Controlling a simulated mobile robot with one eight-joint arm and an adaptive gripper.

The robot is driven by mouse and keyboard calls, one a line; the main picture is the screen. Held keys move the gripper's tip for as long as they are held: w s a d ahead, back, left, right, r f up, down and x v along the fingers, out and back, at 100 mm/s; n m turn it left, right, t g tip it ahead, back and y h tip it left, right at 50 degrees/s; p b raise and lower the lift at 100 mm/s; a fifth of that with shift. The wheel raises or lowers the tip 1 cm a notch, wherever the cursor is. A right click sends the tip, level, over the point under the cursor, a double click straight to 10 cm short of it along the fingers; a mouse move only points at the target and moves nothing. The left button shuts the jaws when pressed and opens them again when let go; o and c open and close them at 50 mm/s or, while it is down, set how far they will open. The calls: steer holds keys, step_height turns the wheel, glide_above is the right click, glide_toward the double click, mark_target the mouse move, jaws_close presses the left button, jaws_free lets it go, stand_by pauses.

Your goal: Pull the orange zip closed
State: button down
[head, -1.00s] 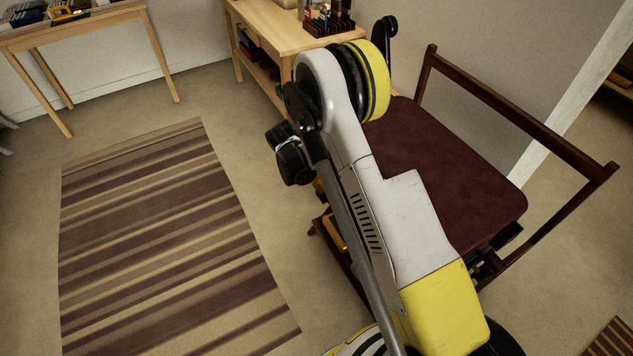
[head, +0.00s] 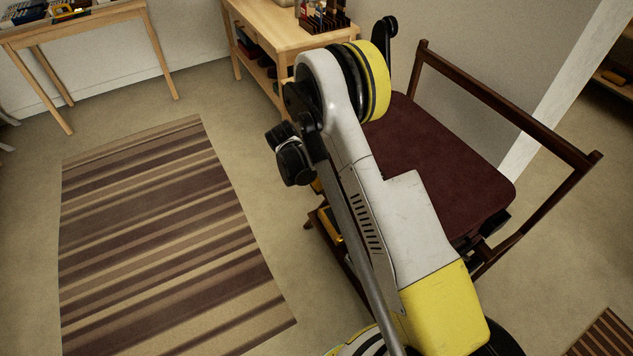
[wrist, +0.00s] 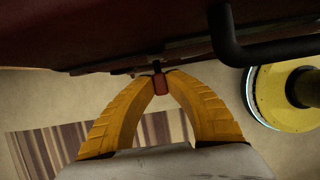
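The suitcase (head: 435,150) has a dark maroon top in the head view, partly hidden by my arm. Its dark underside or edge (wrist: 110,40) fills the top of the wrist view. The zip pull (wrist: 160,84), a small red-orange tab, hangs there from a dark slider at that edge. My gripper (wrist: 161,79) has two yellow ridged fingers that converge with the tab between their tips; they appear closed on it. In the head view my arm hides the zip pull, and I cannot clearly make out the gripper there.
A dark wooden frame (head: 510,105) rises around the suitcase's right side. A black bar (wrist: 265,50) juts down at upper right in the wrist view. A wooden table (head: 265,25) stands behind, another (head: 75,22) far left. A striped rug (head: 160,235) lies on open floor.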

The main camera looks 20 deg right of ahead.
steer(key=c, duration=1.3)
jaws_free()
steer(key=shift+w+d, duration=0.1)
steer(key=shift+w, duration=0.05)
steer(key=shift+c, duration=0.2)
steer(key=v, duration=1.2)
